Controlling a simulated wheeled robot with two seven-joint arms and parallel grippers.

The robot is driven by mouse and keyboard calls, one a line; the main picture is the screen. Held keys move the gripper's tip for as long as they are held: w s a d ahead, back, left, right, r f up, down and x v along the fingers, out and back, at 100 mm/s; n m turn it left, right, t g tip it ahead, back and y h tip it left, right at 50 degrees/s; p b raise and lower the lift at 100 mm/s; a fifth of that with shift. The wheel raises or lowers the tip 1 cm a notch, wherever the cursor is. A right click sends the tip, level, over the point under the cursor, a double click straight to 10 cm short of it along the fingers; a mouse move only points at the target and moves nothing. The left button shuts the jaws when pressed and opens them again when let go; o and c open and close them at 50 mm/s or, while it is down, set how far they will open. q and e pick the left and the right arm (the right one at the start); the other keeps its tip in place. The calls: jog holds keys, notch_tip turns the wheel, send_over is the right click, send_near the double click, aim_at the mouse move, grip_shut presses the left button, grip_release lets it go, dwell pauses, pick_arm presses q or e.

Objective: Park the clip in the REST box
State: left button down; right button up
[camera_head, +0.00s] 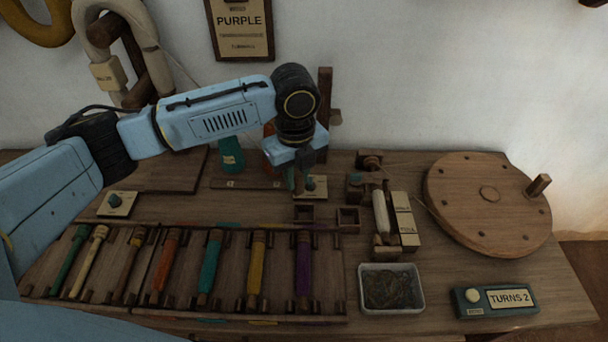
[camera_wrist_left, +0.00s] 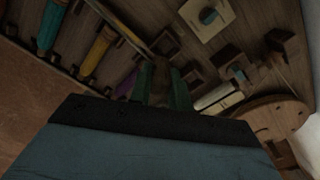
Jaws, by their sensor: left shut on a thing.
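My left gripper (camera_head: 296,182) hangs over the back middle of the table, above and just behind two small open wooden boxes. In the left wrist view its green fingers (camera_wrist_left: 166,88) are shut on a small brownish thing, most likely the clip (camera_wrist_left: 160,72), mostly hidden between them. One small box (camera_head: 303,213) is nearly below the gripper. The other small box (camera_head: 348,218) stands to its right. I cannot read a REST label on either. My right gripper is not in view.
A rack (camera_head: 200,270) of coloured bobbins fills the front left. A grey tray (camera_head: 391,288), a winder with a white spool (camera_head: 381,212), a large wooden wheel (camera_head: 488,205) and a TURNS 2 counter (camera_head: 495,300) stand right. A teal-button plate (camera_head: 312,186) is close beside the gripper.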

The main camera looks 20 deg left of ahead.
pick_arm(q)
jog(key=m, duration=0.3)
jog(key=d+m, duration=0.1)
jog(key=shift+w+d+f+m, duration=0.1)
jog(key=shift+w+f+m, duration=0.1)
jog(key=shift+f+m, duration=0.2)
jog(key=shift+d+f+m, duration=0.1)
jog(key=shift+f+m, duration=0.15)
jog(key=shift+m, duration=0.45)
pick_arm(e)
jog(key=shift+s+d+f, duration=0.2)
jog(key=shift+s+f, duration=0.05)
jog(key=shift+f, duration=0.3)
pick_arm(q)
notch_tip(320, 180, down, 5)
jog(key=b, duration=0.6)
jog(key=shift+f, duration=1.65)
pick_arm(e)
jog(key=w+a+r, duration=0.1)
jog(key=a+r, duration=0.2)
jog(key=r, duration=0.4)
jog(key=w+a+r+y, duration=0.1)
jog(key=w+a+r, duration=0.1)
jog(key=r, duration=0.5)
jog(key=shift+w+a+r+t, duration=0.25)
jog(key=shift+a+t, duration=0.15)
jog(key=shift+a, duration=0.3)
